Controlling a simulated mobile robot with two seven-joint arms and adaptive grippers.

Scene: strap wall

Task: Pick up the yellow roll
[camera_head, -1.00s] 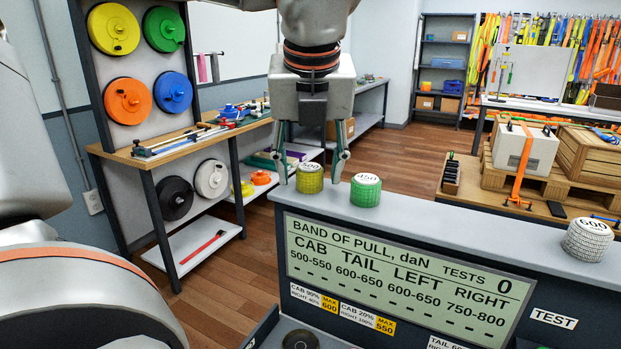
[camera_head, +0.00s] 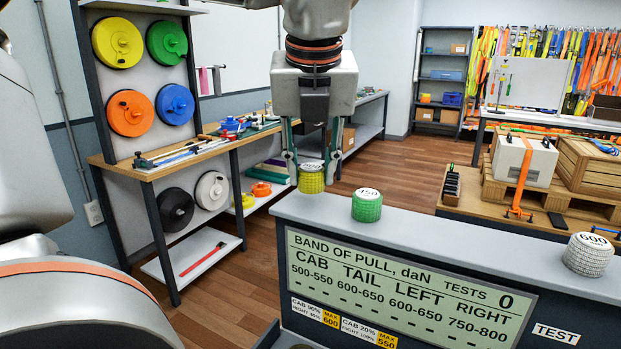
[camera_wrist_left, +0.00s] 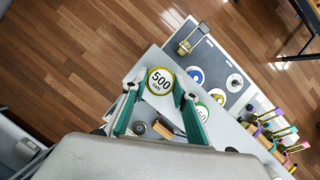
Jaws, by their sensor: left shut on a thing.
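The yellow roll (camera_head: 311,182), marked 500 on its white top, is between the fingers of my left gripper (camera_head: 313,178) in the head view. The gripper is shut on it and points down. The roll appears slightly raised above the back left end of the grey counter (camera_head: 440,233). In the left wrist view the roll's 500 top (camera_wrist_left: 160,81) shows between the two green fingers (camera_wrist_left: 160,104). My right gripper is not in view.
A green roll (camera_head: 366,206) marked 450 stands close to the right on the counter. A white roll (camera_head: 588,255) marked 600 stands at its right end. A display board (camera_head: 400,280) covers the counter's front. A workbench (camera_head: 175,165) stands behind left.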

